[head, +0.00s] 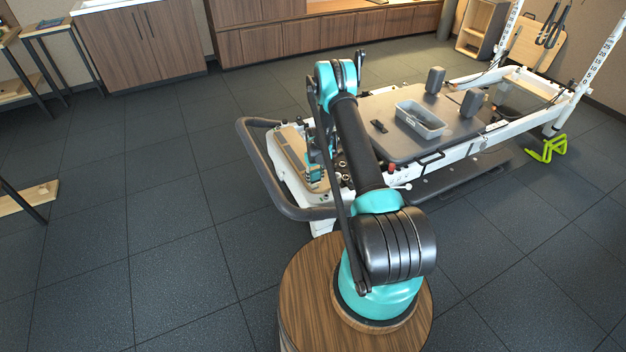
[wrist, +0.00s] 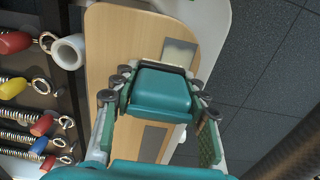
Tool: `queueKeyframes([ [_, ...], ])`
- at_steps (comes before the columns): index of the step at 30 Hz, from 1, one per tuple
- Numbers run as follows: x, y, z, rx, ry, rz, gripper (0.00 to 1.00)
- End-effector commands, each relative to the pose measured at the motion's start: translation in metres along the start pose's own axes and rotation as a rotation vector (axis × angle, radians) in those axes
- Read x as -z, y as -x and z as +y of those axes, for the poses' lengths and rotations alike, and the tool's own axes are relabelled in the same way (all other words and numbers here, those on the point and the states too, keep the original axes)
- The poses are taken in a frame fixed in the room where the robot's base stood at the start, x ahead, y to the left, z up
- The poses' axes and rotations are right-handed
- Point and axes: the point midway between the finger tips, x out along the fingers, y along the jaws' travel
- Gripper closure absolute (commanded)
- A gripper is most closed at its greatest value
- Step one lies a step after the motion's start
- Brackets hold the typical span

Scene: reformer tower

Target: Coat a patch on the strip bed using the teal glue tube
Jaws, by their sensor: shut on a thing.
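My gripper (wrist: 160,82) is shut on a teal block-like body, which I take to be the teal glue tube (wrist: 163,95). In the wrist view it sits between the fingers, over a light wooden board (wrist: 107,50). A pale patch (wrist: 180,53) shows on the board just beyond the tube, and a grey patch (wrist: 153,141) shows below it. I cannot tell which of these belongs to the strip bed. The tube's nozzle is hidden, and I cannot tell whether it touches the board. In the head view my gripper (head: 314,172) is small and partly hidden by my arm.
Springs with red (wrist: 14,42), yellow (wrist: 12,88) and blue (wrist: 38,145) handles lie left of the board, near a white ring (wrist: 68,51). The reformer carriage (head: 380,108) holds a grey tray (head: 421,118). A dark curved bar (head: 262,170) runs around the near end.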

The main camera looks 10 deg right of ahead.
Motion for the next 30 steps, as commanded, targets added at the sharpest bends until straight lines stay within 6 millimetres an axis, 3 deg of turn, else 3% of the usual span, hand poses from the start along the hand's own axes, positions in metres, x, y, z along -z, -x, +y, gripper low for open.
queueKeyframes([
  [22,0.0,0.0,-0.031,0.0,0.002,0.0,0.79],
  [30,0.0,0.0,-0.025,0.0,0.0,0.0,0.79],
])
